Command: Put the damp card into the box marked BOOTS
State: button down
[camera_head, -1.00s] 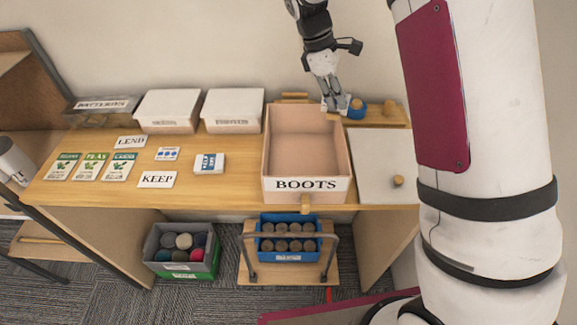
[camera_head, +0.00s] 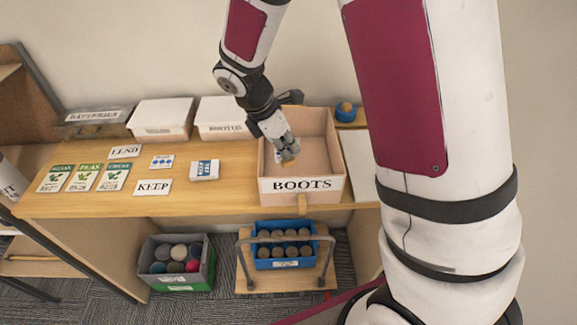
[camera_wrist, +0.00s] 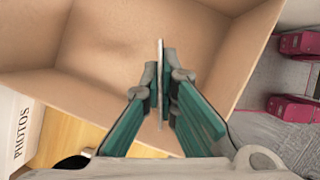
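My gripper (camera_head: 289,152) is over the open tan box marked BOOTS (camera_head: 335,165), its fingers above the opening. In the wrist view my gripper (camera_wrist: 160,88) is shut on a thin pale card (camera_wrist: 161,60), seen nearly edge-on between the fingertips. The wrist view shows the bare inside of the box (camera_wrist: 110,42) beyond the fingers. Whether the card is damp cannot be seen.
White lidded boxes (camera_head: 160,116) stand left of BOOTS, one marked PHOTOS in the wrist view (camera_wrist: 18,130). Several seed packets (camera_head: 84,177), LEND and KEEP labels (camera_head: 152,188) and a small blue-white pack (camera_head: 204,170) lie on the bench. A blue object (camera_head: 345,111) sits behind, right.

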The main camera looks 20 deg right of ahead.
aim_at(284, 161)
jog(key=shift+f, duration=3.4)
jog(key=shift+f, duration=0.1)
jog(key=c, duration=1.8)
grip_release()
jog(key=v, duration=1.2)
jog(key=s+d+r+m+t+y, duration=0.2)
jog(key=s+r+m, duration=0.6)
jog(key=s+m, duration=0.1)
jog(key=s+d+r+m+t+y, duration=0.2)
jog(key=s+r+m+t, duration=0.1)
jog(key=s+r+m, duration=0.6)
jog(key=shift+s+d+m+b, duration=0.3)
jog(key=shift+s+d+m, duration=0.15)
jog(key=shift+s, duration=0.8)
